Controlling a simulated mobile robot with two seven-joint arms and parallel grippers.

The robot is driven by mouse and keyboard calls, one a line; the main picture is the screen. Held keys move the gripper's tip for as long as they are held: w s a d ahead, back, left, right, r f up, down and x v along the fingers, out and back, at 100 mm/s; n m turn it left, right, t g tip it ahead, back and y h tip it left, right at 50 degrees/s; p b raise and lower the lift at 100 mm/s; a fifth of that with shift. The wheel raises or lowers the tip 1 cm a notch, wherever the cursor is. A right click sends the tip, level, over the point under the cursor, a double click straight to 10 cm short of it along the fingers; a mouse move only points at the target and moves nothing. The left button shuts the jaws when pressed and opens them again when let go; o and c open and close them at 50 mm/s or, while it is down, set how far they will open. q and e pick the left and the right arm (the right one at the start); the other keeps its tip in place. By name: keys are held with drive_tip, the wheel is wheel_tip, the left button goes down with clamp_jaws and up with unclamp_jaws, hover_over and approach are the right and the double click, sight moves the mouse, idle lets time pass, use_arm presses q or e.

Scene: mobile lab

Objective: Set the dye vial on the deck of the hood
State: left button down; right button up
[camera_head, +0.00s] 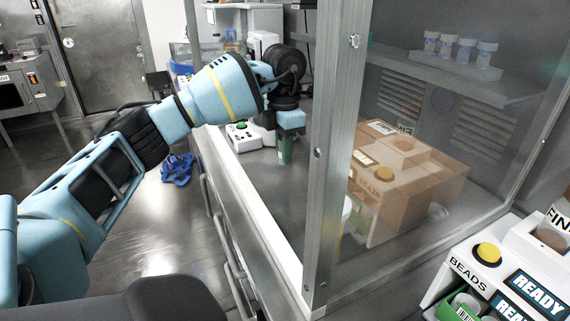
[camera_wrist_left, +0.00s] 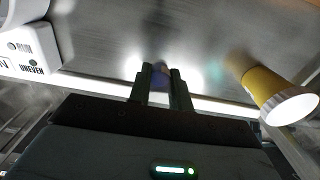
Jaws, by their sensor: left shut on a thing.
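My left gripper (camera_head: 285,150) points down over the deck (camera_head: 258,172) of the hood, behind the front metal post. In the left wrist view its two fingers (camera_wrist_left: 161,85) are shut on a small dark blue thing, which I take to be the dye vial (camera_wrist_left: 160,72). Only a little of the vial shows between the fingertips. In the head view the vial is too small to make out, and I cannot tell whether it touches the deck. My right gripper is not in view.
A white device (camera_head: 243,137) with a green button stands on the deck beyond the gripper. A yellow container with a white cap (camera_wrist_left: 268,90) is right of the fingers in the wrist view. A brown box (camera_head: 405,185) and white-capped jars (camera_head: 447,46) show behind the glass.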

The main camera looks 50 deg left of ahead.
sight(284, 181)
use_arm(q)
drive_tip(key=shift+f, duration=0.45)
drive_tip(key=shift+f+b, duration=0.35)
drive_tip(key=shift+f, duration=1.95)
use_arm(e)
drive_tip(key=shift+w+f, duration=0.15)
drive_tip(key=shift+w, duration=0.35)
use_arm(q)
drive_tip(key=shift+f, duration=0.1)
drive_tip(key=c, duration=1.3)
unclamp_jaws()
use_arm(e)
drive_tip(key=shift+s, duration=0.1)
use_arm(q)
wheel_tip(284, 181, up, 12)
drive_tip(key=shift+r+p, duration=0.15)
drive_tip(key=shift+p, duration=0.8)
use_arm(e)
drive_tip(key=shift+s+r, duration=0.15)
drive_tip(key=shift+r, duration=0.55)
